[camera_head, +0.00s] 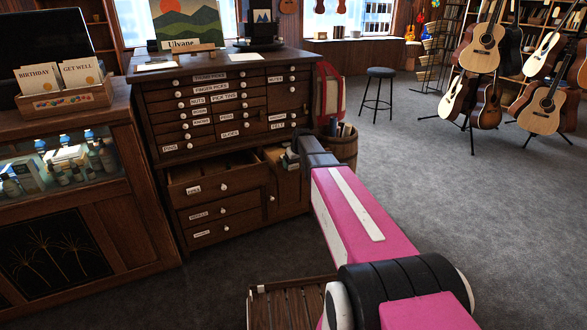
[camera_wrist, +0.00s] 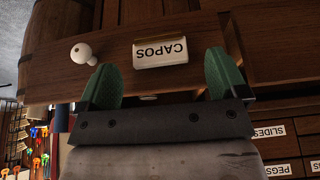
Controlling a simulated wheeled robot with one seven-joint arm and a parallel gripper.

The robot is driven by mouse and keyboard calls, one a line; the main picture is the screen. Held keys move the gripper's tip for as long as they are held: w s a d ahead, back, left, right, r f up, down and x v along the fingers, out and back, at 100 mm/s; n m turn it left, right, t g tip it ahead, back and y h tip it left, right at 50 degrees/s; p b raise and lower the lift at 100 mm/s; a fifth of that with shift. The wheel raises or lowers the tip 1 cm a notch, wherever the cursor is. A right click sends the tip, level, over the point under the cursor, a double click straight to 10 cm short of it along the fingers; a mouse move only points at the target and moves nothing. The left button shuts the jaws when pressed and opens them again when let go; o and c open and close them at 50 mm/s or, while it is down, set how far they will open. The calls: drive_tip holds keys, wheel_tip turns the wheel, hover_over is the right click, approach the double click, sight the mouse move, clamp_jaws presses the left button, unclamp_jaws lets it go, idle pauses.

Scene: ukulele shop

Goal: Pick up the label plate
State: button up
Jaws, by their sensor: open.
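A small white label plate reading CAPOS (camera_wrist: 160,51) shows upside down in the wrist view, against a dark wooden drawer front. A round white knob (camera_wrist: 83,53) is to its left. My gripper (camera_wrist: 160,62) is open, its two green fingers set apart on either side of the plate's near edge; nothing shows held. I cannot tell how far the fingertips are from it. A second small pale thing between the fingers is mostly hidden. In the head view my pink arm (camera_head: 358,215) reaches toward the lower cabinet, and I cannot pick out the CAPOS plate there.
The dark drawer cabinet (camera_head: 228,100) has a lower drawer (camera_head: 205,195) pulled out. A barrel (camera_head: 343,146) stands at its right side. A slatted wooden thing (camera_head: 285,305) is low in front. A glass display counter (camera_head: 60,170) is at left; carpet (camera_head: 480,210) is clear at right.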

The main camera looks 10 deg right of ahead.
drive_tip(key=shift+x, duration=0.95)
drive_tip(key=c, duration=1)
drive_tip(key=shift+r, duration=0.15)
